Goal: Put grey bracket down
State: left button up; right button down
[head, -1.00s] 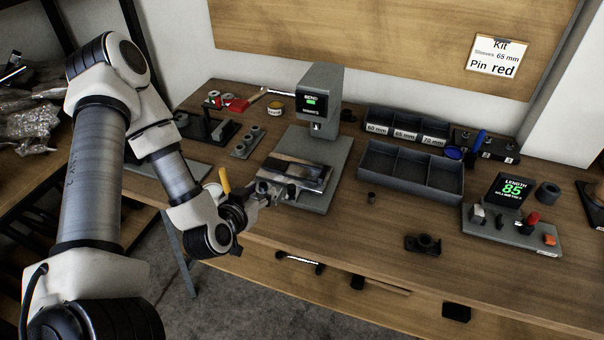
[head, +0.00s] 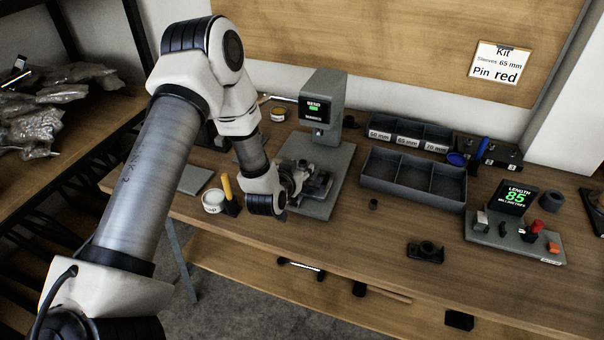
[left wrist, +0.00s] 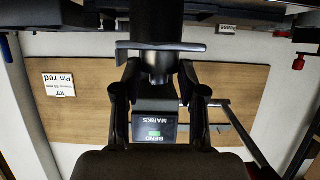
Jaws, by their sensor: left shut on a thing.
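My left gripper (head: 298,178) is over the grey base plate of the bend station (head: 325,108), in front of its column. It is shut on the grey bracket (head: 320,186), which looks dark in the head view and is partly hidden by the gripper. In the left wrist view the fingers (left wrist: 160,68) reach up around a dark round part, and a thin grey edge, apparently the bracket (left wrist: 160,47), lies across their tips. I cannot tell whether the bracket touches the plate. My right gripper is not in view.
An empty grey divided tray (head: 412,180) stands right of the station, with a labelled sleeve bin (head: 408,135) behind it. The length gauge (head: 515,215) is at the right. A white round tub (head: 213,201) and a yellow-handled tool (head: 228,192) are left of my gripper.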

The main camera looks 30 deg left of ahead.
pick_arm(q)
jog(key=shift+w, duration=0.5)
jog(key=shift+f, duration=0.8)
jog(key=shift+f+p, duration=0.6)
jog(key=shift+f, duration=0.3)
jog(key=o, duration=1.2)
jog(key=shift+o, duration=0.2)
